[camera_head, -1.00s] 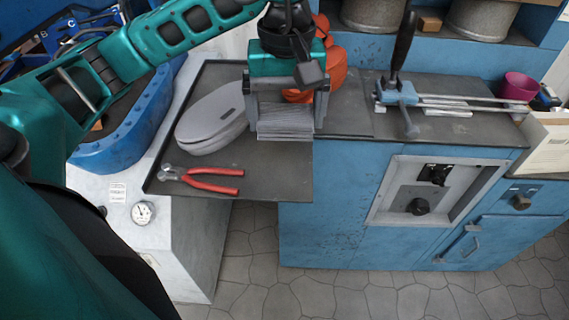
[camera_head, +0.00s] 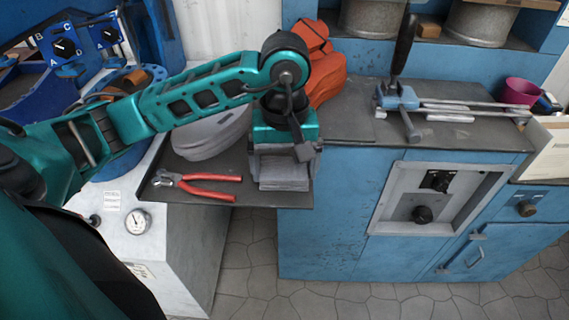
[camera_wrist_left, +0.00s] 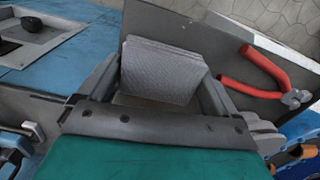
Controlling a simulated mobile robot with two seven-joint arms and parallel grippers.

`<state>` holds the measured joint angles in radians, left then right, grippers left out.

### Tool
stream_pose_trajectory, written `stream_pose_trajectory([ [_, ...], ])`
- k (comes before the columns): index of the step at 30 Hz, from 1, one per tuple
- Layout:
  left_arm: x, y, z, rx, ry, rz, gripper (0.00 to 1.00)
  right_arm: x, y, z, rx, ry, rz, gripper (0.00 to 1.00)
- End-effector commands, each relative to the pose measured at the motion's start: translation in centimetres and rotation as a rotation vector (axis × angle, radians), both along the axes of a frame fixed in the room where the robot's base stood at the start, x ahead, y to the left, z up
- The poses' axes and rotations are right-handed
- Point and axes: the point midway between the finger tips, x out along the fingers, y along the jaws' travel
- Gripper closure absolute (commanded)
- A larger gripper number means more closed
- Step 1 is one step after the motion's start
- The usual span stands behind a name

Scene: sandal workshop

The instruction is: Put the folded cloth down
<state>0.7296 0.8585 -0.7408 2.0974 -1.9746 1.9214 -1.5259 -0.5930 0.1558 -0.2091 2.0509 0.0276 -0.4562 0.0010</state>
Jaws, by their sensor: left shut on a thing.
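The folded cloth (camera_head: 285,171) is a grey, layered, ribbed stack between the fingers of my left gripper (camera_head: 284,178). The gripper points down and is shut on the cloth, low over the front right part of the dark shelf top. In the left wrist view the cloth (camera_wrist_left: 162,72) sits between the two grey fingers (camera_wrist_left: 160,85), with the dark shelf surface behind it. I cannot tell whether its lower edge touches the shelf. My right gripper is not in view.
Red-handled pincers (camera_head: 205,188) lie left of the cloth. A grey sandal-shaped piece (camera_head: 205,135) lies behind them, and orange pieces (camera_head: 325,75) behind my gripper. A lever tool (camera_head: 400,98) stands on the blue bench to the right. The shelf's front edge (camera_head: 240,205) is close.

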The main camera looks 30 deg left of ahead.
Motion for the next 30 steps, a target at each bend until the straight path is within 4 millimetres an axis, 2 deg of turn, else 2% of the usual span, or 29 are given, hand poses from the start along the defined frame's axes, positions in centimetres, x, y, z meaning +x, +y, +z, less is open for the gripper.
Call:
stream_pose_trajectory([
  [4, 0.0, 0.0, -0.6, 0.000, 0.000, 0.000, 0.57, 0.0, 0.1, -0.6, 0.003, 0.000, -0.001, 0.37],
  [5, 0.0, 0.0, -0.3, 0.000, 0.000, 0.000, 0.05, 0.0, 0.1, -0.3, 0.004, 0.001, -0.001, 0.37],
  [6, 0.0, 0.0, -0.3, -0.001, 0.001, 0.000, 0.01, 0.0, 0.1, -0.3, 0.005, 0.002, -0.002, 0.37],
  [17, 0.0, 0.0, 0.3, 0.000, 0.001, 0.000, 0.00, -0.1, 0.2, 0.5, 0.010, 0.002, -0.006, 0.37],
  [20, 0.1, 0.0, 1.7, 0.000, -0.004, -0.001, 0.00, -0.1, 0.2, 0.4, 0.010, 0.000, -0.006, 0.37],
  [27, 0.1, 0.0, 7.3, 0.001, -0.007, 0.001, 0.00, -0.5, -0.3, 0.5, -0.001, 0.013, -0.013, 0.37],
  [30, 0.1, 0.0, 9.1, 0.001, -0.004, 0.001, 0.00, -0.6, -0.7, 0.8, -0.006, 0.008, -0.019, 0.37],
])
